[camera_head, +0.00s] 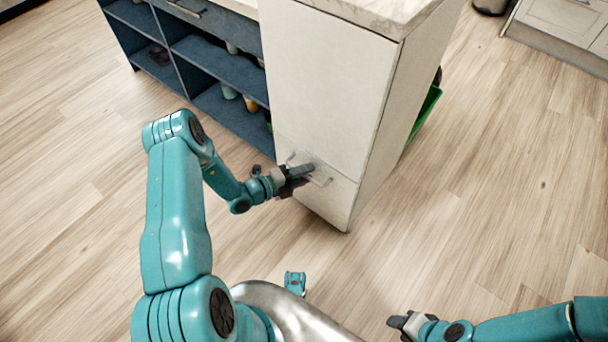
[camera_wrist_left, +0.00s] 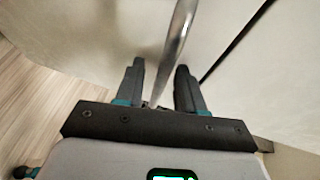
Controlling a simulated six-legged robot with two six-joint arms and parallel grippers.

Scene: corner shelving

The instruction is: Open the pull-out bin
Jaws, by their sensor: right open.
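The pull-out bin front (camera_head: 325,204) is the pale lower panel of the white cabinet end; it looks flush with the panel above. Its metal bar handle (camera_head: 323,181) is partly hidden by my left gripper (camera_head: 303,173). In the left wrist view the shiny handle (camera_wrist_left: 178,45) runs between the two dark fingers of my left gripper (camera_wrist_left: 160,85). The fingers are apart, with gaps beside the bar, and do not look clamped on it. My right gripper (camera_head: 398,323) is low at the right, away from the cabinet, open and empty.
The white cabinet (camera_head: 330,80) has a marble-look top (camera_head: 372,10). Blue open shelves (camera_head: 215,62) with cups stand on its left. A green item (camera_head: 424,115) shows behind its right side. The wood floor (camera_head: 470,200) is clear in front and to the right.

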